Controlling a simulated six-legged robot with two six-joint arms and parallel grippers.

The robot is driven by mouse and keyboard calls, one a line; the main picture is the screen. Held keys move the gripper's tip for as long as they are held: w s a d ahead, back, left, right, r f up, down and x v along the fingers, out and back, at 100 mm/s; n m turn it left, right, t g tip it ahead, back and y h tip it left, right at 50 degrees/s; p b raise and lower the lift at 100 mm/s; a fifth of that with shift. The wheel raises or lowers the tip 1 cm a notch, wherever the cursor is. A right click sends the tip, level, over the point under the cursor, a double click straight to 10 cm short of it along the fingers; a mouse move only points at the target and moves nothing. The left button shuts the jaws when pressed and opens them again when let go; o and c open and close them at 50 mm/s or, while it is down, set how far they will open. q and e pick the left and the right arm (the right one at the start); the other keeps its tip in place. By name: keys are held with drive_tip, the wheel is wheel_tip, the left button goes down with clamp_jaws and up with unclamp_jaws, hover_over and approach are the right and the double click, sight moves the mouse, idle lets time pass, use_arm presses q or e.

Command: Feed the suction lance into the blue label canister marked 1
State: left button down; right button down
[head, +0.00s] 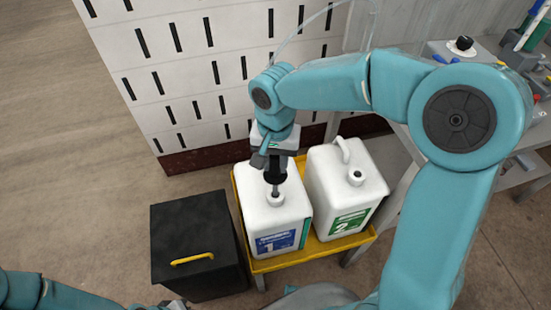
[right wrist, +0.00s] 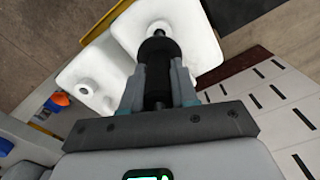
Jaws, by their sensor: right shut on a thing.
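The blue label canister marked 1 (head: 277,242) is white and stands upright on the left of a yellow tray (head: 262,266). My right gripper (head: 273,165) is above it, shut on the black suction lance (head: 275,178), which points down. The lance's lower end meets the canister's neck (head: 275,199); how far it is inside cannot be told. In the right wrist view, the fingers (right wrist: 158,88) clasp the lance's black body (right wrist: 159,62), with the white neck (right wrist: 159,28) just beyond it. My left arm shows at the bottom left; its jaws are not clear.
A white canister with a green label marked 2 (head: 348,222) stands close on the right, its neck (head: 356,177) open. A black box with a yellow handle (head: 193,259) stands on the left. A slotted white wall (head: 190,70) is behind. A bench (head: 480,65) with small items is at right.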

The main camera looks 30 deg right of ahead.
sight(275, 174)
drive_tip(key=shift+f+b, duration=1.9)
drive_tip(key=shift+f, duration=0.55)
drive_tip(key=shift+f+b, duration=1.7)
drive_tip(key=shift+f, duration=0.3)
drive_tip(key=shift+f, duration=0.1)
drive_tip(key=c, duration=0.8)
unclamp_jaws()
wheel_tip(275, 174, up, 16)
drive_tip(key=p, duration=0.3)
drive_tip(key=shift+r, duration=0.2)
